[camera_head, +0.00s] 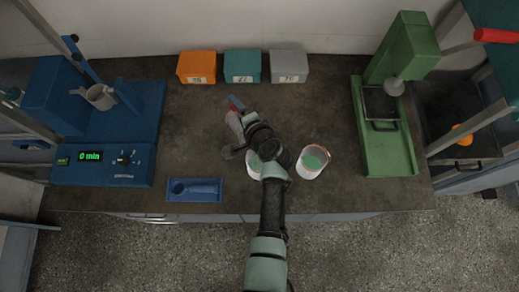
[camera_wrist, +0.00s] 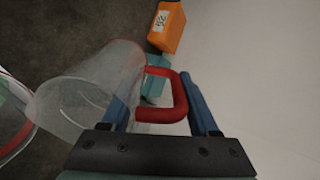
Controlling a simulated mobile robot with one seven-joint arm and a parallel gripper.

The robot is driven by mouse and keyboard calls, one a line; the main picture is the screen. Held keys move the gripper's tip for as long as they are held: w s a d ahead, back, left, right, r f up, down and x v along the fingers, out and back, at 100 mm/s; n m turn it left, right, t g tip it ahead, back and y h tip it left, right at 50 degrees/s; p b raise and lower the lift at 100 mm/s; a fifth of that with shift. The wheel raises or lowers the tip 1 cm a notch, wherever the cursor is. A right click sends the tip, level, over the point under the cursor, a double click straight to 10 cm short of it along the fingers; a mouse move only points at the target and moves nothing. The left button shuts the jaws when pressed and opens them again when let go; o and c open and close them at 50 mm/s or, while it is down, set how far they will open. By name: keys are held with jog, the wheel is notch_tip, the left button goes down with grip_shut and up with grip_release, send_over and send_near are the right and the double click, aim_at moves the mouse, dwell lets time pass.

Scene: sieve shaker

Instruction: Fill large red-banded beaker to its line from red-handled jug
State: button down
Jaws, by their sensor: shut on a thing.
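My gripper (camera_wrist: 162,92) is shut on the red handle (camera_wrist: 181,97) of a clear jug (camera_wrist: 95,85). In the wrist view the jug lies slantwise to the left of the fingers. In the head view the jug (camera_head: 233,124) shows beyond my wrist, left of the beakers; its height above the bench is unclear. One beaker (camera_head: 313,161) with green inside stands right of my arm. Another beaker (camera_head: 254,163) with green inside is partly hidden by my arm. A beaker with a red ring (camera_wrist: 12,118) is cut off at the wrist view's left edge. I see no stream of liquid.
Orange (camera_head: 197,67), teal (camera_head: 242,66) and grey (camera_head: 289,66) boxes stand along the back wall. A blue machine (camera_head: 105,172) stands left, a green press (camera_head: 388,150) right. A blue tray (camera_head: 194,190) lies at the front. Bench between right beaker and press is clear.

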aim_at(236, 112)
jog(key=shift+r, duration=0.1)
dwell(0.3)
